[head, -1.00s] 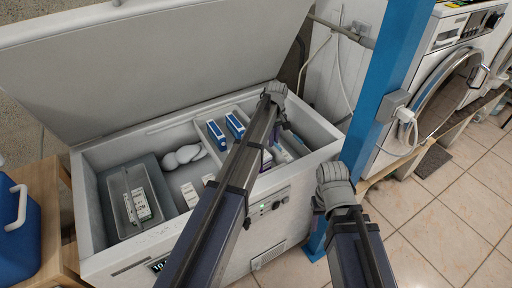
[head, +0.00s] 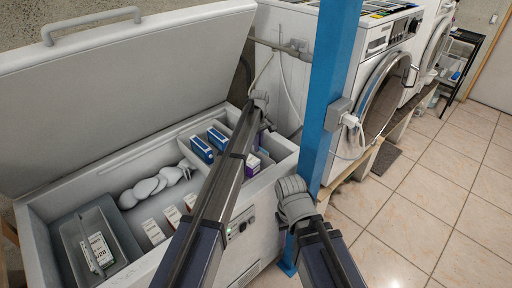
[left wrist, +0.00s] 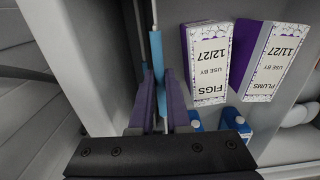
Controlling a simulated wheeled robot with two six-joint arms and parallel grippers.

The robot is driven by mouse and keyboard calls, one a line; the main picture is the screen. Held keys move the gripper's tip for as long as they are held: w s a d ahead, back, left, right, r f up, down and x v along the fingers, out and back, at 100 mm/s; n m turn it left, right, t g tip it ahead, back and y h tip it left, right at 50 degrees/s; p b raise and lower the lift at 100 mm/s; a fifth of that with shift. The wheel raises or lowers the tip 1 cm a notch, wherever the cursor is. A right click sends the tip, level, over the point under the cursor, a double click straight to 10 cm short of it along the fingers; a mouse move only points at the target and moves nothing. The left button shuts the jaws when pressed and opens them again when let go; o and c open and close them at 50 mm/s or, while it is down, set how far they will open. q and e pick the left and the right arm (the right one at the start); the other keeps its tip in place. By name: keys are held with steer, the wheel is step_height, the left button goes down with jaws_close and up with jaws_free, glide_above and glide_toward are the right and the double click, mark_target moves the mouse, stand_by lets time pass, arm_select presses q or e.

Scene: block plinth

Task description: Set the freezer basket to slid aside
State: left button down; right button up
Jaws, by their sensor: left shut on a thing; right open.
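The freezer basket (head: 184,139) is a pale tray at the right end of the open chest freezer (head: 35,212). It holds two blue boxes and a purple box (head: 252,164). My left gripper (head: 261,104) is at its back right; my forearm hides part of the basket. In the left wrist view, the purple fingers of my left gripper (left wrist: 161,105) are shut on a slim light-blue handle (left wrist: 157,55). Boxes of figs (left wrist: 208,62) and plums (left wrist: 273,62) stand beside it. My right gripper (head: 294,201) is outside the freezer's front right corner, holding nothing; its fingers are hard to see.
The freezer lid (head: 120,85) stands raised. A grey bin (head: 75,225), a white lumpy bag (head: 155,187) and several small boxes lie inside. A blue post (head: 330,95) stands close to the right. Washing machines (head: 375,85) stand beyond.

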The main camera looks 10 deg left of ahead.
arm_select(q)
steer(key=shift+w+d, duration=0.2)
steer(key=shift+w, duration=0.05)
steer(key=c, duration=1)
jaws_free()
steer(key=shift+c, duration=0.2)
steer(key=shift+s+r, duration=0.1)
steer(key=shift+r, duration=0.05)
steer(key=shift+r+p, duration=0.6)
steer(key=shift+p, duration=0.15)
step_height(320, 180, up, 6)
steer(key=p, duration=0.6)
steer(key=shift+r, duration=0.15)
